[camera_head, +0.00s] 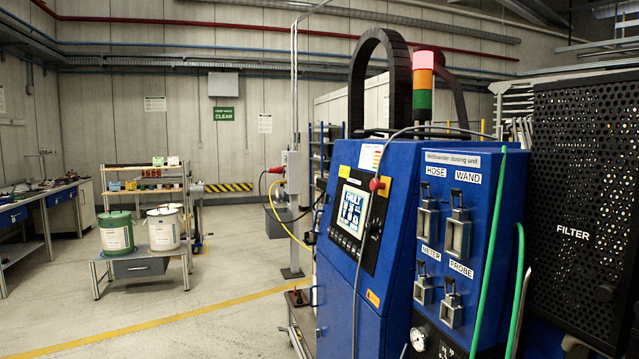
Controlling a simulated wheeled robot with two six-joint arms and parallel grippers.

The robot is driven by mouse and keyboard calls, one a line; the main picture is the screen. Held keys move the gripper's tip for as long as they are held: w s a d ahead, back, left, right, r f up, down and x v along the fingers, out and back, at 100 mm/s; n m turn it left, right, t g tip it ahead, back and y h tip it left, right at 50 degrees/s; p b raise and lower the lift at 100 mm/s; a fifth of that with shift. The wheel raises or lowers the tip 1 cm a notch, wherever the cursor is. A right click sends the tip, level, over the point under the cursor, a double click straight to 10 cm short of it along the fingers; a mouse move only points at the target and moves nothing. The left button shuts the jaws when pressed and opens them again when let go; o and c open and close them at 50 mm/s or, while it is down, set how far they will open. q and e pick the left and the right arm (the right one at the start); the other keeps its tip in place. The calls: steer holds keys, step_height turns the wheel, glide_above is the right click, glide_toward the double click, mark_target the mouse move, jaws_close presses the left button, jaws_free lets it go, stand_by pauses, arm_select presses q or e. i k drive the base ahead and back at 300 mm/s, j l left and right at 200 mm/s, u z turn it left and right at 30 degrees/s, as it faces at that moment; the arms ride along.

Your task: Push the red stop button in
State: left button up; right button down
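A small red button-like knob (376,184) sits on the front of the blue dosing unit (400,235), at the upper right of its lit display panel (352,210). It appears to be the stop button. It is seen at an angle, and I cannot tell how far it stands out. A thin grey cable passes close to it. Neither of my grippers shows in the head view.
Empty-looking holders labelled hose, wand, meter and probe (458,235) line the unit's right side, beside green hoses (487,270). A black perforated filter housing (580,210) stands at right. Buckets on a bench (140,265) stand left, with open floor in front.

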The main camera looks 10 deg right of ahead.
mark_target(375, 185)
steer(key=i+j+u, duration=0.15)
steer(key=i, duration=0.5)
steer(key=i+u, duration=0.15)
steer(key=i, duration=0.55)
